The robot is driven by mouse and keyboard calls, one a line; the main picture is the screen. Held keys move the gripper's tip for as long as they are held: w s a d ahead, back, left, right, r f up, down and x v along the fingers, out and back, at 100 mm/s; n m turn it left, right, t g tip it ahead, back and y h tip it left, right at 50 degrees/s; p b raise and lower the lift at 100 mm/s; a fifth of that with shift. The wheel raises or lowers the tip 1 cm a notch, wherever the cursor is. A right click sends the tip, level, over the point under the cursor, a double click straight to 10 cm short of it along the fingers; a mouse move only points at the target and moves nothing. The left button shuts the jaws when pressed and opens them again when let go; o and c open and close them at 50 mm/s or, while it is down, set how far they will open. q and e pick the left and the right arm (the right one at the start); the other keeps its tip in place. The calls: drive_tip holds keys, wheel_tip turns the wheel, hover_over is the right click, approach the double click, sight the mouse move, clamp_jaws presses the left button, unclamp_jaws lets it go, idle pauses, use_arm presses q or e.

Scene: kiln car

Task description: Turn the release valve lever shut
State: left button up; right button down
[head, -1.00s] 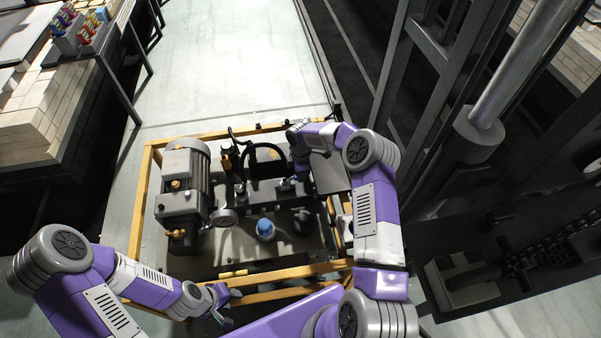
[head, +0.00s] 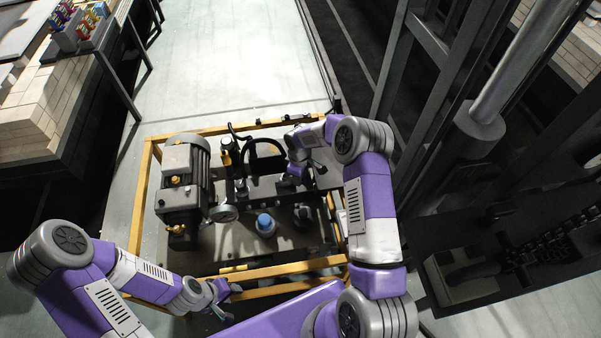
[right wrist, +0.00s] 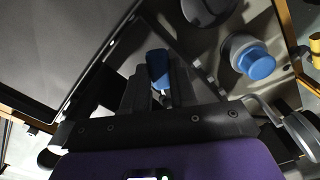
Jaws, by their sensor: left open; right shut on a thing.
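The release valve lever has a blue grip (right wrist: 158,66), seen in the right wrist view. My right gripper (right wrist: 158,88) is shut on this lever, with its dark fingers on either side of the grip. In the head view my right gripper (head: 297,176) is at the right part of the hydraulic unit's valve block; the lever is mostly hidden there. How far the lever is turned cannot be told. My left gripper (head: 222,300) is open and empty near the front yellow rail, away from the lever.
A yellow frame (head: 137,215) surrounds the unit. A grey motor (head: 183,180), a round gauge (head: 223,213) and a blue-capped fitting (head: 265,224) stand inside it. A steel structure (head: 440,130) rises on the right. The pale floor (head: 230,60) behind is clear.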

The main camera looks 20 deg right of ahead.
drive_tip(key=m, duration=0.1)
drive_tip(key=a+m, duration=0.1)
drive_tip(key=shift+s+a+m, duration=0.2)
drive_tip(key=shift+s+m, duration=0.2)
drive_tip(key=shift+s+a+m+b, duration=0.1)
drive_tip(key=shift+a+m, duration=0.55)
drive_tip(key=shift+m, duration=0.7)
drive_tip(key=shift+s+a+m+b, duration=0.1)
drive_tip(key=shift+a+m, duration=0.6)
drive_tip(key=shift+m, duration=0.7)
drive_tip(key=shift+a+m+b, duration=0.1)
drive_tip(key=shift+a+m, duration=0.55)
drive_tip(key=shift+m, duration=0.7)
drive_tip(key=shift+a, duration=0.1)
drive_tip(key=c, duration=0.9)
unclamp_jaws()
wheel_tip(320, 180, up, 8)
drive_tip(key=p, duration=0.2)
drive_tip(key=shift+f, duration=0.2)
